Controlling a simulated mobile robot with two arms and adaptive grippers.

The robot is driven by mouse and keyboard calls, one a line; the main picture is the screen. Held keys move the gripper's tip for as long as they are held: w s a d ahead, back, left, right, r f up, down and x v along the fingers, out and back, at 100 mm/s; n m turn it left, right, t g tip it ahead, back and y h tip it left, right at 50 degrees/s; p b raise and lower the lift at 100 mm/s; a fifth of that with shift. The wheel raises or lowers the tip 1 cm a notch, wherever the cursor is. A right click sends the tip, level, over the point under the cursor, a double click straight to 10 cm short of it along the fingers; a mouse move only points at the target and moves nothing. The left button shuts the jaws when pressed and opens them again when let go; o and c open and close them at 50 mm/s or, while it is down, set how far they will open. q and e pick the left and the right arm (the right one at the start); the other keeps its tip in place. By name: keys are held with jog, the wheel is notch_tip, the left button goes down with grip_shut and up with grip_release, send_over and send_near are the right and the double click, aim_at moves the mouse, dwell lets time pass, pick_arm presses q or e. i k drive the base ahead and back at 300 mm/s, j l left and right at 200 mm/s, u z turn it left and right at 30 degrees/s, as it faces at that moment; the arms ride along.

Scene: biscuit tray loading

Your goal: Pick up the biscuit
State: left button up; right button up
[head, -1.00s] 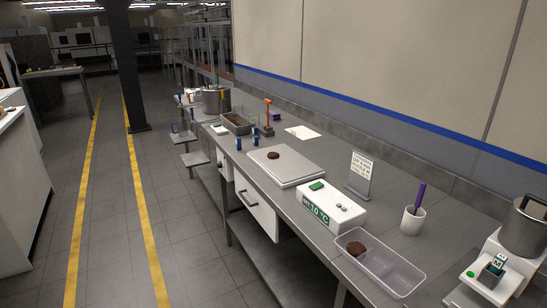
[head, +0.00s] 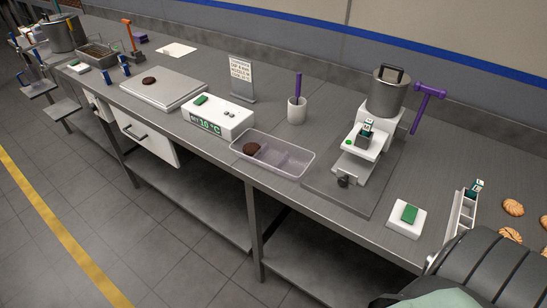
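One dark brown biscuit (head: 149,80) lies on a flat pale grey plate (head: 180,94) on the workbench, left of centre. Another dark biscuit (head: 251,148) lies in the left compartment of a clear divided tray (head: 297,169) near the bench's front edge. The rest of the tray looks empty. Lighter tan biscuits, among them one biscuit (head: 513,207) at the far right, lie on the bench and are partly cut off by the picture edge. Neither of my grippers is in view.
A white box with a temperature display (head: 218,119) stands between plate and tray. Behind are a sign (head: 241,78) and a white cup (head: 297,111). A machine with a steel pot (head: 386,95) stands right of the tray. A dark ribbed rounded thing (head: 490,268) fills the bottom right.

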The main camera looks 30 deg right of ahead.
aim_at(148, 80)
jog(key=i+j+u, duration=0.4)
jog(key=i, duration=0.6)
jog(key=i+u, duration=0.4)
jog(key=i, duration=0.6)
jog(key=i+j+z, duration=0.1)
jog(key=i+z, duration=0.25)
jog(key=i+j+z, duration=0.2)
jog(key=i+z, duration=0.15)
jog(key=i, duration=0.2)
jog(key=i+j+z, duration=0.35)
jog(key=i+l, duration=0.05)
